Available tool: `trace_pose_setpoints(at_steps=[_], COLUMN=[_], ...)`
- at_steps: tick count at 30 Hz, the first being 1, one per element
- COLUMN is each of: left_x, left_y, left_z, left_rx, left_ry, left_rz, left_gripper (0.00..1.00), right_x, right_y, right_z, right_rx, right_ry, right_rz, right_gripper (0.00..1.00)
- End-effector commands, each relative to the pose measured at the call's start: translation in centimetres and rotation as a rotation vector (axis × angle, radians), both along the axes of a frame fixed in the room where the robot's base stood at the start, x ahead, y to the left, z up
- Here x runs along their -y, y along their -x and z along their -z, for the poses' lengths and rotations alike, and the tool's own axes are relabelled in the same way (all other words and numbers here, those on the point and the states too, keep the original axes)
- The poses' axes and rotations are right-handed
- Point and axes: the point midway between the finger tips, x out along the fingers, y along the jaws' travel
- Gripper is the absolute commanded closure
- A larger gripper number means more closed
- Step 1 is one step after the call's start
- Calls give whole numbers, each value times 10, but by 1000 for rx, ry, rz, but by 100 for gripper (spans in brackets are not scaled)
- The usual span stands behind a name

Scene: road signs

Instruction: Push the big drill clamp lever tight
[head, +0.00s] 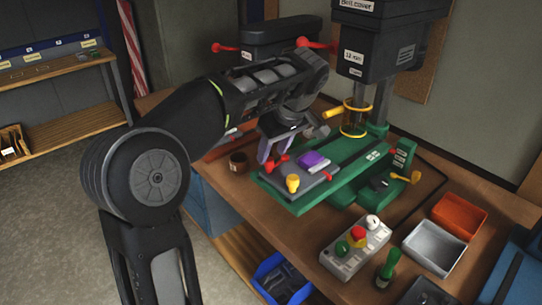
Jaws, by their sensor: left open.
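The big drill press (370,45) with a green base (340,185) stands on the workbench. A red lever (278,163) shows at the left end of its base, by the grey vise-like plate (300,182). A smaller red lever (414,153) is on the green part at the right. I cannot tell for sure which is the clamp lever. My left gripper (270,157) is open, pointing down beside the left red lever; its fingers look lilac. I cannot tell if it touches the lever. My right gripper is not in view.
A purple block (312,160) and a yellow knob (293,183) are on the plate. A control box (356,249) stands in front, with grey (434,248) and orange (459,215) trays at right. A second black machine (280,32) with red handles stands behind my arm.

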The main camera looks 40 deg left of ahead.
Motion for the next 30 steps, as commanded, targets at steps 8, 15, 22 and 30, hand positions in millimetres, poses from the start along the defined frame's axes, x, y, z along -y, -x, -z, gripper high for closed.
trace_pose_setpoints(at_steps=[8,15,22,30], left_x=[16,19,18,18], left_y=[4,5,5,5], left_z=[-45,-48,-47,-47], left_rx=[1,0,0,0], left_ry=[0,0,0,0], left_rz=[1,0,0,0], left_gripper=[56,56,56,56], right_x=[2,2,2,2], right_y=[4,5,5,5], right_z=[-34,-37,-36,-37], right_rx=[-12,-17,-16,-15], right_ry=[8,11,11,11], right_rz=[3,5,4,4], right_gripper=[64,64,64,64])
